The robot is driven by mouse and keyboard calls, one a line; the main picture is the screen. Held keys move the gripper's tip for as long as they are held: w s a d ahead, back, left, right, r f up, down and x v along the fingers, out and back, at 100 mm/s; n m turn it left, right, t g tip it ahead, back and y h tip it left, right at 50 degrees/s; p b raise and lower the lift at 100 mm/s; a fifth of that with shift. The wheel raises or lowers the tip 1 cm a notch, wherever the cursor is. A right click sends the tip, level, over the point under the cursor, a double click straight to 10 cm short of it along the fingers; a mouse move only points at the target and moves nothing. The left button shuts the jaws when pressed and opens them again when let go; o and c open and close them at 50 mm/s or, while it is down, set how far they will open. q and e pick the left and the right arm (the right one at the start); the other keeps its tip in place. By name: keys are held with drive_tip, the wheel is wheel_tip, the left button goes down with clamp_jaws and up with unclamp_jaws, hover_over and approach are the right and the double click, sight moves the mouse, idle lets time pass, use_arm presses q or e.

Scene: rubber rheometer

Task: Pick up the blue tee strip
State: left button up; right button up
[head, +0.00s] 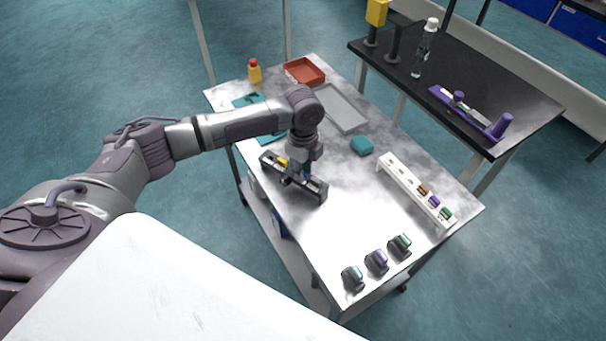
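A dark grey rack (316,191) lies on the metal cart near its left edge. A yellow piece (282,162) shows in it. A small patch of blue (306,176) shows beside my gripper at the rack; it may be the blue tee strip, but most of it is hidden. My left gripper (296,181) points down at the middle of the rack. Its fingers are small and dark against the rack, so I cannot tell whether they are open or shut on something. My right gripper is not in view.
On the cart (330,235) are a white rack (408,187) with coloured pieces, a teal block (362,145), a grey tray (362,124), a red tray (304,70), a yellow bottle (254,72) and three rounded pieces (376,261) at the front. A black table (480,80) stands behind.

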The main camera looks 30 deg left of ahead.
use_arm(q)
clamp_jaws()
wheel_tip(320, 180, up, 10)
drive_tip(key=b, duration=0.1)
idle(0.4)
